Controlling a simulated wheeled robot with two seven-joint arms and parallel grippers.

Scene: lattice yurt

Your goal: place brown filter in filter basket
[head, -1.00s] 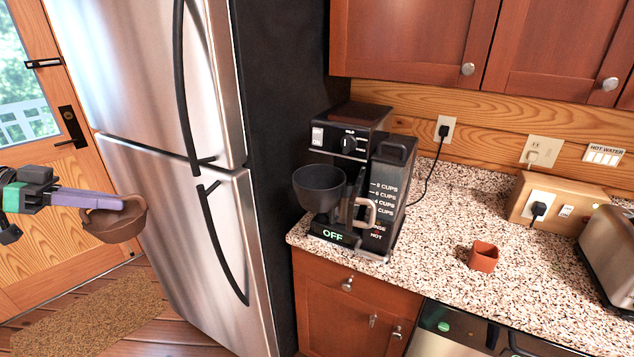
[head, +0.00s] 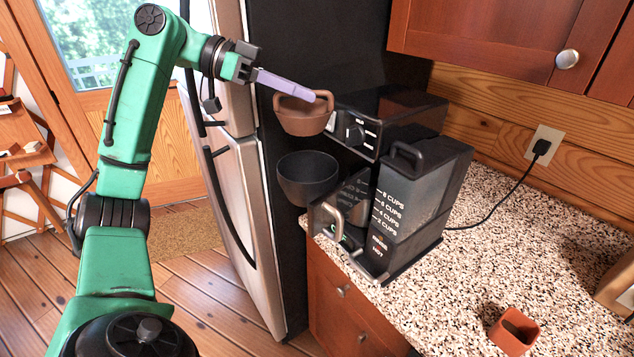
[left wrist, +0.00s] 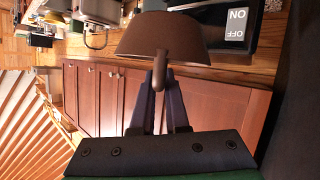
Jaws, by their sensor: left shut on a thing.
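The brown filter (head: 302,117) is a reddish-brown cup with a handle. My left gripper (head: 312,97) is shut on its handle and holds it upright. In the left wrist view the brown filter (left wrist: 165,35) sits at the tips of the closed fingers (left wrist: 158,80). The filter basket (head: 307,178) is a dark, open bowl at the front of the coffee maker (head: 400,130). In the head view the brown filter shows just above the basket, with a gap between them. My right gripper is not in view.
A water tank (head: 415,195) with cup marks and a metal pot (head: 350,200) stand beside the basket. A small red-brown square cup (head: 514,330) is on the speckled counter (head: 480,270). The fridge (head: 240,190) is left of the coffee maker. The counter's middle is clear.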

